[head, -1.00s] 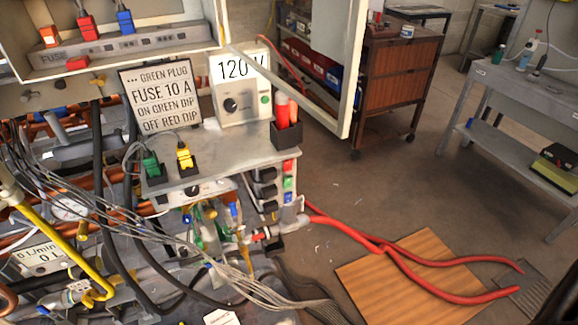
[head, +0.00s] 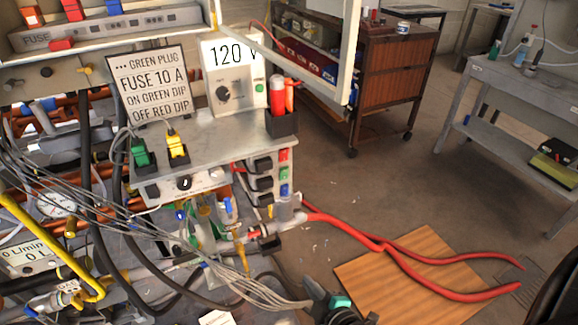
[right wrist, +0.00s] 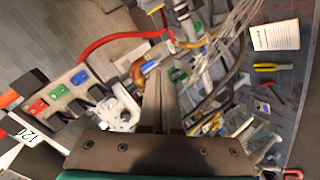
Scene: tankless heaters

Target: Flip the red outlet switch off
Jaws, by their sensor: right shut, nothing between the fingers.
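The red outlet switch (head: 283,155) is the top one in a column on the right end of the grey bench unit. A green switch (head: 284,172) and a blue switch (head: 284,190) sit below it, with black plugs to their left. In the right wrist view the red switch (right wrist: 38,107) is at the left, beside the green and blue ones. My right gripper (head: 318,292) is at the bottom of the head view, below and apart from the switches. Its fingers (right wrist: 160,78) are shut and empty. My left gripper is not in view.
Red cables (head: 385,245) run right from the unit over a wooden board (head: 400,285). A holder with red sticks (head: 281,122) stands above the switches. An open cabinet door (head: 350,50) hangs behind.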

